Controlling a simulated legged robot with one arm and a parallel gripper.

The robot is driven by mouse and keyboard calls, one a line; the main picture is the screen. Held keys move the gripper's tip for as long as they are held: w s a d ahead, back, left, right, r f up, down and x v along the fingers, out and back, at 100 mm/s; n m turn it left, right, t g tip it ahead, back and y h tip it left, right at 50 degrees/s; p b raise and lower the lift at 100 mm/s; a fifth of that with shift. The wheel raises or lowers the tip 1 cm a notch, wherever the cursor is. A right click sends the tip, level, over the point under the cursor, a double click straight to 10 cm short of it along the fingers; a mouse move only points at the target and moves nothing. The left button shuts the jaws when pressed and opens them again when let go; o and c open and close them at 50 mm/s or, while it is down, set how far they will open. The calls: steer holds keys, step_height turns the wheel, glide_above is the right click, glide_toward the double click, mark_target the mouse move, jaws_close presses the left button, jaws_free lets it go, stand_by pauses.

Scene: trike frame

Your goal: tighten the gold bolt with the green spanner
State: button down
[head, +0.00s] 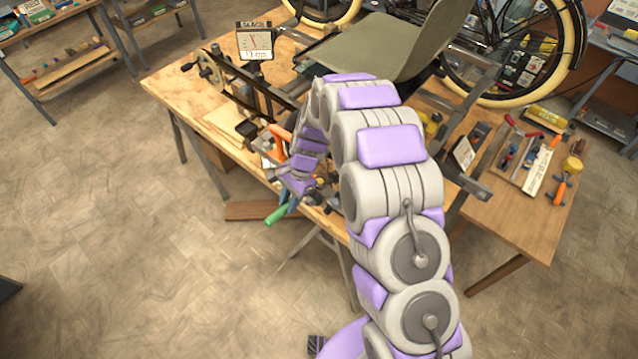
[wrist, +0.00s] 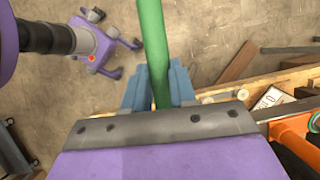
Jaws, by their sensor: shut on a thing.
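The green spanner (head: 276,214) shows in the head view as a green handle end sticking out below my gripper (head: 291,196), past the front edge of the workbench. In the wrist view the green spanner (wrist: 153,45) runs up between the two blue-grey fingers of my gripper (wrist: 157,88). The fingers are shut on its handle. The spanner's other end is hidden behind my gripper. I cannot make out the gold bolt in either view; my arm covers part of the bench.
An orange-handled tool (wrist: 290,127) is close to my gripper. A side table (head: 520,222) at right holds tools. The floor (head: 130,230) at left is clear.

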steer(key=shift+r, duration=0.55)
steer(key=shift+r+p, duration=0.6)
steer(key=shift+r, duration=0.4)
steer(key=shift+r+p, duration=0.8)
steer(key=shift+r, duration=1.15)
steer(key=s+a+r, duration=0.1)
steer(key=s, duration=0.1)
steer(key=s+a+r+p, duration=0.1)
steer(key=a+r, duration=0.1)
steer(key=shift+s+a, duration=0.2)
steer(key=shift+s, duration=0.15)
steer(key=shift+f, duration=0.1)
